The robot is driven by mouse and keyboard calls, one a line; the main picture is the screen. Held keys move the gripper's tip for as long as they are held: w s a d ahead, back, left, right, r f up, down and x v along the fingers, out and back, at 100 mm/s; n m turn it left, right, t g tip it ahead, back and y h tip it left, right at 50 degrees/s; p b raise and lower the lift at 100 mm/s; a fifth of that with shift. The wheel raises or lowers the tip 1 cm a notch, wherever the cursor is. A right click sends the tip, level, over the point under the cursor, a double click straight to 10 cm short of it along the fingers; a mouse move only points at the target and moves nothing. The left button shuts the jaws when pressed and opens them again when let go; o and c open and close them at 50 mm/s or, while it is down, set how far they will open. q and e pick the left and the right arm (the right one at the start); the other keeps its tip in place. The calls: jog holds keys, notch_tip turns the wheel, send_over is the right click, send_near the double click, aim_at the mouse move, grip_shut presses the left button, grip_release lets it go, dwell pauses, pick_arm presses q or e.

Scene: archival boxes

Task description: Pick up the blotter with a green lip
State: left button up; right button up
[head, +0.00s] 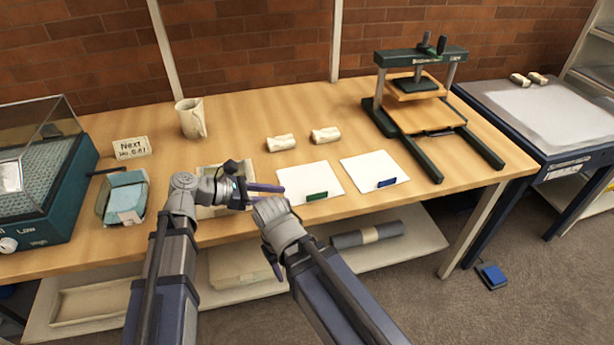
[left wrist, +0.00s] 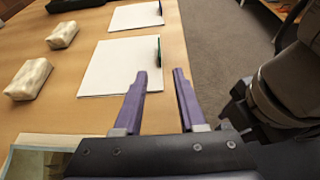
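The white blotter with a green lip (head: 308,179) lies flat on the table near its front edge. Its green lip (head: 317,196) faces the front; it also shows in the left wrist view (left wrist: 159,50). A similar blotter with a blue lip (head: 374,166) lies to its right. My left gripper (head: 275,193) is open and empty, left of the green-lipped blotter. In the left wrist view its purple fingers (left wrist: 160,76) stand apart, with the green lip ahead of the tips. My right gripper (head: 274,262) is in front of the table edge, mostly hidden by its own wrist.
Two cream wrapped bundles (head: 304,139) lie behind the blotters. A green press (head: 417,95) stands at the right. A glass dish (head: 124,197), a card (head: 131,148) and a teal case (head: 62,185) are at the left. A lower shelf (head: 418,243) runs beneath.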

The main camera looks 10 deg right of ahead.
aim_at(303, 203)
pick_arm(q)
jog(key=shift+b+x, duration=0.55)
jog(key=shift+x, duration=0.6)
jog(key=shift+d, duration=0.2)
jog(key=shift+d+f+b, duration=0.35)
jog(key=shift+d+f, duration=0.1)
jog(key=b+x, duration=0.1)
jog(key=x, duration=0.2)
jog(key=shift+w+d+f+b, duration=0.1)
jog(key=shift+d+f+b, duration=0.1)
jog(key=shift+b, duration=0.1)
jog(key=shift+d, duration=0.25)
grip_shut()
